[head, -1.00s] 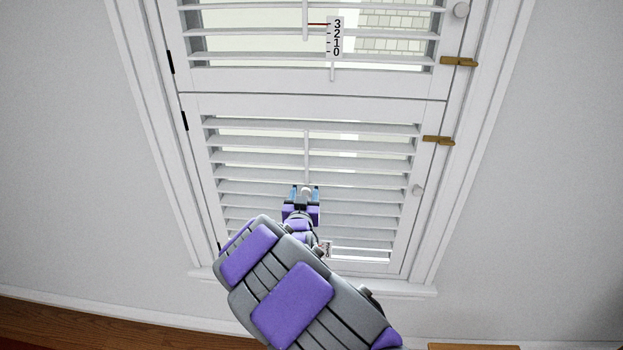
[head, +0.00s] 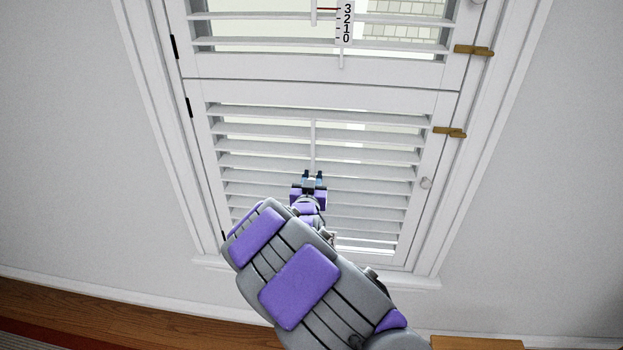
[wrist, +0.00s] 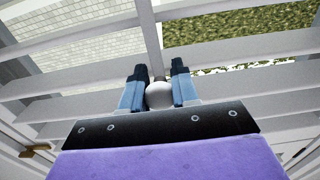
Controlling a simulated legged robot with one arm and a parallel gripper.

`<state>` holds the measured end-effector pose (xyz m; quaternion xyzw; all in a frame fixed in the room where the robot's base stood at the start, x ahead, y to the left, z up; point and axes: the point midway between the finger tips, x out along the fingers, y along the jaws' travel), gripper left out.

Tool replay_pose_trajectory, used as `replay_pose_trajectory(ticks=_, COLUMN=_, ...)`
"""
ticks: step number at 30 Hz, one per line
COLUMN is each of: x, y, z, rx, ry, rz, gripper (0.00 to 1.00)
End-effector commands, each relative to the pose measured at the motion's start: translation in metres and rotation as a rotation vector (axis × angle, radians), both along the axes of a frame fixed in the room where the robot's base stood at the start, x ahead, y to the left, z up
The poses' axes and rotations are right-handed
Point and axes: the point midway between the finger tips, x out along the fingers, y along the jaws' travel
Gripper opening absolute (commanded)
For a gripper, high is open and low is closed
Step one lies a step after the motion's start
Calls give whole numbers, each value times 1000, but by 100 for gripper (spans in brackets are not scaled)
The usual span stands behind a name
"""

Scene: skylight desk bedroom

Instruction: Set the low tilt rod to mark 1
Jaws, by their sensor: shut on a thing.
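The low tilt rod (head: 312,140) is a thin white vertical bar on the front of the lower louvred shutter panel. It also shows in the wrist view (wrist: 151,42), rising from a round white knob (wrist: 159,95). My gripper (head: 313,176) is at the lower part of the rod. In the wrist view its two blue, dark-tipped fingers (wrist: 159,84) stand on both sides of the knob, shut on it. The low panel's number scale is hidden behind my arm in the head view, so I cannot read its marks.
The upper panel has its own rod and a scale (head: 346,21) reading 3, 2, 1, 0, with a red pointer near 3. Slats lie close behind my gripper.

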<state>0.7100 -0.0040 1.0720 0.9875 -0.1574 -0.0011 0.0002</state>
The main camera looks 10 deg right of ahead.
Motion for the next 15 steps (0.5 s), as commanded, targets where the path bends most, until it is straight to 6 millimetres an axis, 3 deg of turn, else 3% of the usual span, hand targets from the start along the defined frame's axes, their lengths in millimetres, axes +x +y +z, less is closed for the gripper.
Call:
replay_pose_trajectory(ticks=4, x=1, y=3, z=1, rx=-2, ry=-3, rz=4, gripper=1)
replay_pose_trajectory(ticks=15, x=1, y=3, z=0, rx=-2, ry=-3, rz=4, gripper=0)
